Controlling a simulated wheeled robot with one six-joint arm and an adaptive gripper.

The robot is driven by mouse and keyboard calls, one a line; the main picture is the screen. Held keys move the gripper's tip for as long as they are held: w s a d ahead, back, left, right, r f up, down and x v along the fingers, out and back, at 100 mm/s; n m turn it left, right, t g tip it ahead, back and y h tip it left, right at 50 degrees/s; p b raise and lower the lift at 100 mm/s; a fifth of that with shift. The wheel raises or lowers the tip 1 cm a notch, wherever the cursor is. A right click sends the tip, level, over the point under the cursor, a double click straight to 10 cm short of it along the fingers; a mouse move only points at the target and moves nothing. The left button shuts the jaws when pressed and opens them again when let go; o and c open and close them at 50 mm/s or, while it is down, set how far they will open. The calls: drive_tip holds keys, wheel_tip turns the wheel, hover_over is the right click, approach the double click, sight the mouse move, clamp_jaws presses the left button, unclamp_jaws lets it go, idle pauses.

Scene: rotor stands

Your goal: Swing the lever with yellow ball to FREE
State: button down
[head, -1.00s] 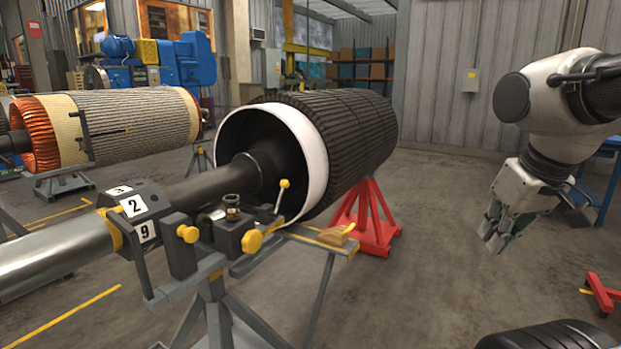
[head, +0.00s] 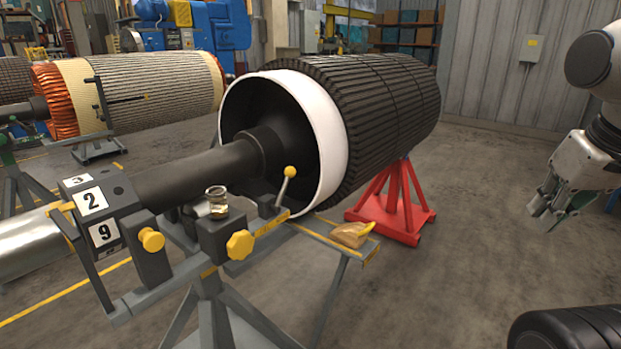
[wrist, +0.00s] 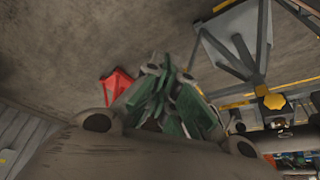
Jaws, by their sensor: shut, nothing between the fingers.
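The lever with the yellow ball (head: 290,172) stands on the stand by the white-rimmed rotor, its thin rod leaning slightly right at the top. A yellow strip with lettering too small to read lies at its foot (head: 271,223). My gripper (head: 541,222) hangs at the right of the head view, well apart from the lever, over the floor. Its fingers are shut and empty. In the wrist view my gripper (wrist: 178,95) points over the floor, and the lever cannot be made out there.
The rotor (head: 385,110) rests on a red stand (head: 393,212). A brown object (head: 350,236) lies on the stand's arm. Floor between gripper and stand is clear.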

sight(283, 189)
drive_tip(key=w+a+f+m+t+y, duration=0.1)
drive_tip(key=w+a+m+t, duration=0.15)
drive_tip(key=w, duration=0.55)
drive_tip(key=w+a+f+m+t, duration=0.15)
drive_tip(key=w+a, duration=0.25)
drive_tip(key=w, duration=0.5)
drive_tip(key=w+a+f+m+t+y, duration=0.1)
drive_tip(key=w+a+m, duration=0.2)
drive_tip(key=w, duration=0.5)
drive_tip(key=w+a+f+m+t+y, duration=0.1)
drive_tip(key=w+a+f+m+y, duration=0.2)
drive_tip(key=a, duration=0.4)
drive_tip(key=w+a+f+m+t+y, duration=0.1)
drive_tip(key=w+a+f+m+y, duration=0.1)
drive_tip(key=a, duration=0.5)
drive_tip(key=w+a+f+m+t+y, duration=0.1)
drive_tip(key=w+a+f+m+y, duration=0.2)
drive_tip(key=a, duration=0.5)
wheel_tip(283, 189, down, 2)
drive_tip(key=shift+w+m+y, duration=0.3)
drive_tip(key=shift+m+y, duration=0.1)
drive_tip(key=shift+m, duration=0.2)
drive_tip(key=shift+t, duration=0.3)
drive_tip(key=x, duration=1)
drive_tip(key=shift+f, duration=0.1)
